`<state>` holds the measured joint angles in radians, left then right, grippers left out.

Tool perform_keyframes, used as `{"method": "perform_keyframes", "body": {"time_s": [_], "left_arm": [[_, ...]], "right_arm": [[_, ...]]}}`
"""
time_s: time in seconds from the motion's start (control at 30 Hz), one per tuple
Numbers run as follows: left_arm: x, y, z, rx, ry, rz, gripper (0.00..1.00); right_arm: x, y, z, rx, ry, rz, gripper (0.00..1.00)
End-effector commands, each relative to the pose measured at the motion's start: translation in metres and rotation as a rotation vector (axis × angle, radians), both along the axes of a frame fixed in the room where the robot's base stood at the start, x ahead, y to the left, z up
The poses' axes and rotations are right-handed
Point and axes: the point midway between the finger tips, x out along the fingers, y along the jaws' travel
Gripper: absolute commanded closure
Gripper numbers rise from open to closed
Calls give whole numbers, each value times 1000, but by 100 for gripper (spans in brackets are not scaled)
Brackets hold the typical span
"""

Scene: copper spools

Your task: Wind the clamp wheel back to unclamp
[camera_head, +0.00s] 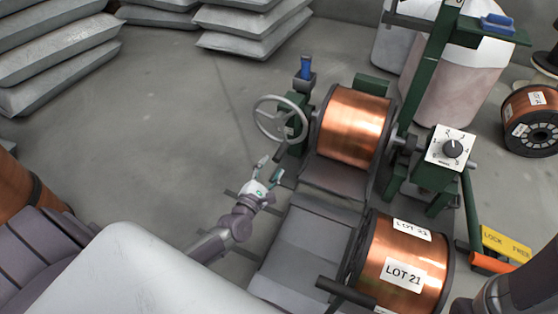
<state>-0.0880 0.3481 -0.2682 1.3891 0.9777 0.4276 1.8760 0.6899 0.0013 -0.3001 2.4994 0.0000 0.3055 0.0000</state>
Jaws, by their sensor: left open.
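The clamp wheel (280,120) is a grey spoked handwheel at the left end of the green winding stand (372,84). It sits beside a copper spool (354,124) mounted in the stand. My left gripper (270,169) is open and empty, below and slightly left of the wheel, with its fingers pointing up toward it. The fingers look apart from the wheel. My right gripper is not in view; a dark arm part of mine shows at the lower right corner.
A second copper spool labelled LOT 21 (402,262) lies in front, near a grey ramp (304,241). A dial box (451,148) and a yellow LOCK/FREE plate (505,244) are at right. Grey sacks (55,55) are stacked at upper left. Floor left of the wheel is clear.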

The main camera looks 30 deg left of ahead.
Motion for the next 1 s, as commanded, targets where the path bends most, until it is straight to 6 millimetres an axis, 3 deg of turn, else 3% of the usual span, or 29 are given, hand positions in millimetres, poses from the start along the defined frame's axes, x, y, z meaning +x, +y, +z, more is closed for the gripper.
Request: {"method": "perform_keyframes", "body": {"time_s": [0.1, 0.3, 0.7, 0.77, 1.0], "left_arm": [[25, 2, -3, -2, -4, 2, 48], [50, 3, -2, 0, -1, 0, 48], [59, 3, 0, 1, 0, 0, 48], [59, 3, 0, 1, 0, 0, 55], [58, 3, 0, 1, 0, 0, 95]], "right_arm": [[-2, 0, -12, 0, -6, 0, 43], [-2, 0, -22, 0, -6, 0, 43], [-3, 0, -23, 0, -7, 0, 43], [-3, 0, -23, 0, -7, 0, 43], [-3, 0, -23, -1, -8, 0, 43]]}}
